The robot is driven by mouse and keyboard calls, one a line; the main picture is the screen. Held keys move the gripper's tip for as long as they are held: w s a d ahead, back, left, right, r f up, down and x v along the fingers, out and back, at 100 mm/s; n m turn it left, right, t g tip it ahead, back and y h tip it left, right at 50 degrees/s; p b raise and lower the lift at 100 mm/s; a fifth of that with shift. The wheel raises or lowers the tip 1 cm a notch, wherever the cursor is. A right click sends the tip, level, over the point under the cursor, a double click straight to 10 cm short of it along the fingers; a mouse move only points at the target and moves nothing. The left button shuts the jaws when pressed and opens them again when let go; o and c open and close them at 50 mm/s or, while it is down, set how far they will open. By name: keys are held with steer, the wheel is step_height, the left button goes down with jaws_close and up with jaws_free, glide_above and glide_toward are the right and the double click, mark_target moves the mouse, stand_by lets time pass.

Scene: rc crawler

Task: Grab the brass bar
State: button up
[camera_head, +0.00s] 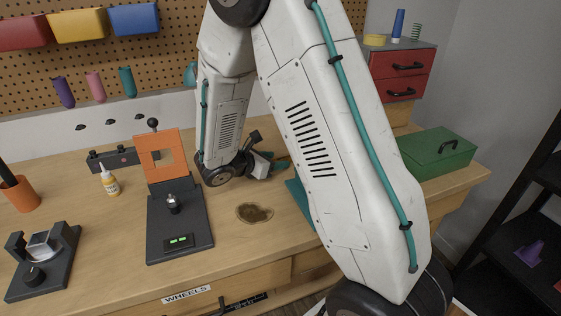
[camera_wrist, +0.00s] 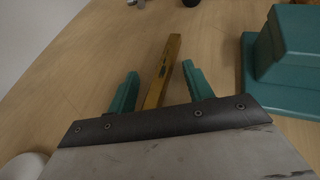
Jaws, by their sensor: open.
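The brass bar (camera_wrist: 166,70) is a long yellow-gold bar on the wooden bench, seen in the wrist view. It runs lengthwise between the two teal fingers of my gripper (camera_wrist: 160,74), with a gap on each side. Its near end meets the dark edge of the gripper body in the picture, and I cannot tell how high the fingers are above the bench. My gripper is open and holds nothing. In the head view my gripper (camera_head: 281,164) is low over the bench and partly hidden by my arm. The bar is not seen there.
A teal block on a teal base (camera_wrist: 290,50) stands close to the right of my fingers. In the head view, an orange-framed press (camera_head: 165,158) stands left of my gripper, a brown stain (camera_head: 255,213) lies in front, and a green box (camera_head: 437,155) is at right.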

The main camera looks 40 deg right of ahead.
jaws_close()
